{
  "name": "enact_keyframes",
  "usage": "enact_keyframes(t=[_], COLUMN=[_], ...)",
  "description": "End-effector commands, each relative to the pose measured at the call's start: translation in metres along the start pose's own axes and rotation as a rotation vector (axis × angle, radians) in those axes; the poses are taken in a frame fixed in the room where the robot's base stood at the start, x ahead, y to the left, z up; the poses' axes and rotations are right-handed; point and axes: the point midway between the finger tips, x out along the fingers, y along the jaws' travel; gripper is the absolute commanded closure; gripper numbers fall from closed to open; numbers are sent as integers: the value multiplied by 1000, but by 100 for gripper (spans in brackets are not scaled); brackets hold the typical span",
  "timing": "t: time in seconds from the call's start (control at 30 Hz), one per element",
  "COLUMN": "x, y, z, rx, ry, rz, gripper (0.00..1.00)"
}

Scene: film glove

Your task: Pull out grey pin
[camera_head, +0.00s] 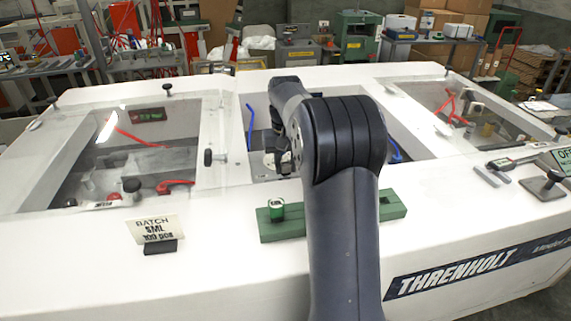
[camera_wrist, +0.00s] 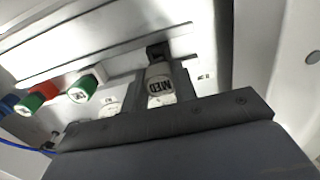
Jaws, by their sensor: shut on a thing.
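My gripper is shut on this pin. The pin's far end meets a dark slot in a pale metal surface, and I cannot tell how deep it sits. In the head view my gripper (camera_head: 283,155) is down in the middle opening of the white machine (camera_head: 240,260). My arm hides much of that opening, and the pin cannot be made out there.
In the wrist view, green (camera_wrist: 82,88), red (camera_wrist: 42,91) and blue (camera_wrist: 10,103) parts lie left of my gripper. In the head view, a green block (camera_head: 395,207) holding a green-and-white piece (camera_head: 277,210) lies before the opening. A batch card (camera_head: 157,229) stands left of it.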

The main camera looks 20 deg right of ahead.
Motion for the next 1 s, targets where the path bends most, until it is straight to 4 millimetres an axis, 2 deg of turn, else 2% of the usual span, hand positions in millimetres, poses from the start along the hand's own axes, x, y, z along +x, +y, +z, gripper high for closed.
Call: enact_keyframes(t=[0.5, 1.0], x=[-23, -29], y=[0, 0], z=[0, 0], rx=[0, 0], ry=[0, 0], rz=[0, 0], gripper=[96, 96])
